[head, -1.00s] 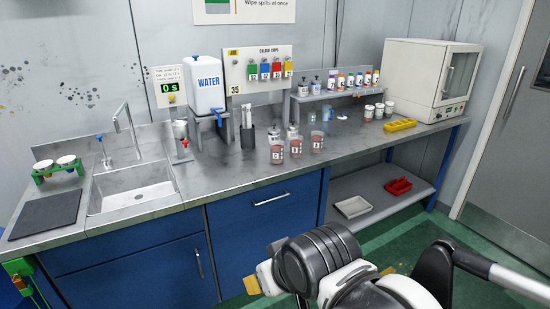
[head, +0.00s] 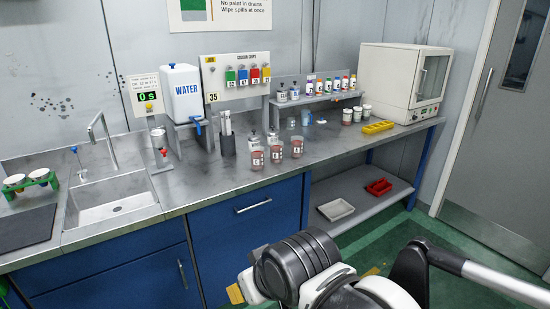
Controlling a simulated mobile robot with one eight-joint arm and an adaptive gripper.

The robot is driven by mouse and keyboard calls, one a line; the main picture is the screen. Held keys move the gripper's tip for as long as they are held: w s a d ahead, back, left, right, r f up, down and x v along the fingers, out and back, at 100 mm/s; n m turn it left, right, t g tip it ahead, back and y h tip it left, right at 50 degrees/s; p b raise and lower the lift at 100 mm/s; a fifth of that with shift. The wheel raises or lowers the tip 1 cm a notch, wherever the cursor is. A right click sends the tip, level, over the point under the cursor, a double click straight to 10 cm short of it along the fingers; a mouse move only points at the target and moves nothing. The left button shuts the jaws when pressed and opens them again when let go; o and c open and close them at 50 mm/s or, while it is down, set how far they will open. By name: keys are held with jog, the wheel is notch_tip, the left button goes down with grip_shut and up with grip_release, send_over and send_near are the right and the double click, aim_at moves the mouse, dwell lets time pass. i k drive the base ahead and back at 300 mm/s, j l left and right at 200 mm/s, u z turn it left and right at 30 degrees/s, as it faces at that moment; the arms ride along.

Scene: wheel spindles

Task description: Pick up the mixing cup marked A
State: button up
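Three clear cups with reddish contents stand in a slanting row near the counter's front edge in the head view. The right cup (head: 297,148) has a label that seems to read A. The middle cup (head: 276,154) and the left cup (head: 257,160) carry other small letters, hard to read. My arm is at the bottom, in front of the blue cabinets, below and apart from the cups. My gripper's fingers cannot be made out clearly, and no cup is seen in it.
Metal shakers (head: 272,136) stand just behind the cups. A dark holder (head: 228,145) and the water tank (head: 182,92) are to the left. A raised shelf (head: 318,98) with bottles, a yellow tray (head: 378,127) and a white oven (head: 402,85) are to the right.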

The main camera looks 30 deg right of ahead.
aim_at(297, 142)
jog(key=i+z, duration=0.45)
jog(key=i+j+z, duration=0.25)
jog(key=i+z, duration=0.2)
jog(key=i+j+z, duration=0.9)
jog(key=k+l, duration=0.05)
